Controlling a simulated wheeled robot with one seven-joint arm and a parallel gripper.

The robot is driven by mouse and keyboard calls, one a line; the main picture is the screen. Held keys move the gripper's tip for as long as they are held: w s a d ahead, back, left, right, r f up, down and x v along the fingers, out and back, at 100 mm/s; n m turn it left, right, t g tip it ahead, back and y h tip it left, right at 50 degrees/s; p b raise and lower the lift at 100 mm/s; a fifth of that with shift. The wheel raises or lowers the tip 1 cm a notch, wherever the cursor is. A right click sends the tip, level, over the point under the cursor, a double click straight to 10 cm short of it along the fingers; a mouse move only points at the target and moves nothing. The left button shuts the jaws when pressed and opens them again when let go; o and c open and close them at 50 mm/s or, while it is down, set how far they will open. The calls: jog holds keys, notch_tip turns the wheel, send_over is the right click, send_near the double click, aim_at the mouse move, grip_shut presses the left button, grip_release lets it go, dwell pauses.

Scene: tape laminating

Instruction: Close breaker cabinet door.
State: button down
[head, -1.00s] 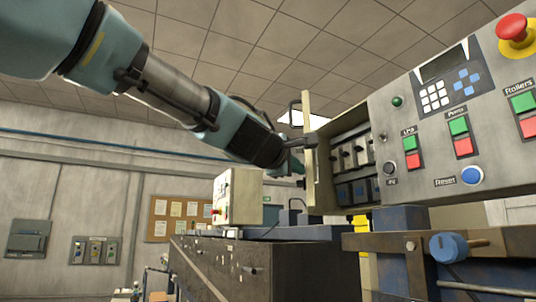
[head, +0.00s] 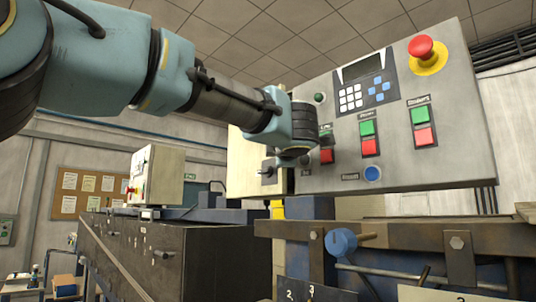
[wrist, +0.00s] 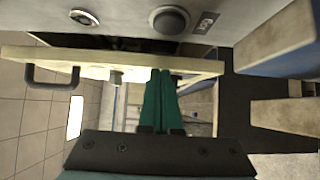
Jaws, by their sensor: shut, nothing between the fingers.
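The breaker cabinet door (head: 241,165) is a cream panel at the left end of the grey control box. In the wrist view its edge (wrist: 60,57) runs across the upper part, with a dark gap to the box behind it and a dark handle (wrist: 52,77) at left. The door stands partly open. My gripper (wrist: 161,75) is shut and empty, its green fingers together at the door's edge; whether they touch it I cannot tell. In the head view my wrist covers the cabinet opening and the breakers, and the fingertips are hard to make out.
The control box (head: 450,150) carries a red emergency button (head: 421,47), a keypad and several green and red buttons. A blue knob (head: 341,242) and machine rails stand below. A smaller cream box (head: 155,176) stands at left on the dark machine bed (head: 130,245).

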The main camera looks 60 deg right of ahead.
jog(key=shift+s+d+p, duration=0.3)
jog(key=shift+s+d, duration=0.15)
jog(key=shift+d, duration=0.2)
jog(key=shift+w, duration=0.1)
